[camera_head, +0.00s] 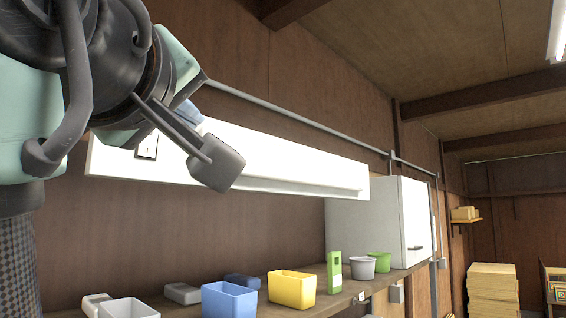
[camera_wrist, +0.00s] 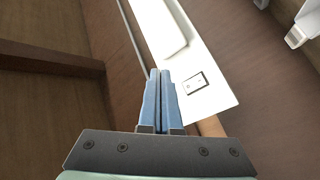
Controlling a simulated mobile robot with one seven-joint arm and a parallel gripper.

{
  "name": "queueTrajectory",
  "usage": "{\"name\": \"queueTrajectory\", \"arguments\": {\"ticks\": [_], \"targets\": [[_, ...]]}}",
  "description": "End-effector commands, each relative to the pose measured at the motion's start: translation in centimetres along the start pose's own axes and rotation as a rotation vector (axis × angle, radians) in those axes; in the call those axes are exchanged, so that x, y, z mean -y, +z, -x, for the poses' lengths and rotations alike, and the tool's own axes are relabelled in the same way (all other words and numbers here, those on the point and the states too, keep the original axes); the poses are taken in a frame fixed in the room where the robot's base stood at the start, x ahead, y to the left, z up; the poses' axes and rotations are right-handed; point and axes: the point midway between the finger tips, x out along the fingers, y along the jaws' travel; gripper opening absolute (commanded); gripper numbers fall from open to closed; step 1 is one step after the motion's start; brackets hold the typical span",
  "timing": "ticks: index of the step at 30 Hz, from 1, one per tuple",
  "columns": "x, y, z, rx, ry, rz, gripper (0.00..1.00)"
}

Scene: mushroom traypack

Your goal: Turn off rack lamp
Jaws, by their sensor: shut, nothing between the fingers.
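The rack lamp (camera_head: 270,160) is a long white bar on the wooden wall above the shelf; its face looks bright white. A small square switch (camera_head: 147,147) sits on its left end. In the wrist view the lamp (camera_wrist: 222,97) runs from upper left to right of centre, and the switch (camera_wrist: 193,83) is a dark-framed plate. My gripper (camera_wrist: 160,72) is shut and empty, its blue fingertips just left of the switch in that view. A gap to the switch cannot be judged. In the head view my arm hides most of the fingers.
Below, a shelf (camera_head: 335,298) holds a blue bin (camera_head: 229,301), a yellow bin (camera_head: 292,290), a green box (camera_head: 334,272) and other containers. A white cabinet (camera_head: 375,222) stands right of the lamp. A pipe (camera_head: 300,122) runs along the wall above.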

Motion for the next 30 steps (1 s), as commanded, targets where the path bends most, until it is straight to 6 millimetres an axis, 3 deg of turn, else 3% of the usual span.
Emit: {"name": "queueTrajectory", "arguments": {"ticks": [18,30], "targets": [[3.9,-3.8,-5.2,0.001,-0.002,0.000,0.00],[4.3,-4.3,-5.9,-0.001,-0.001,0.000,0.00]]}}
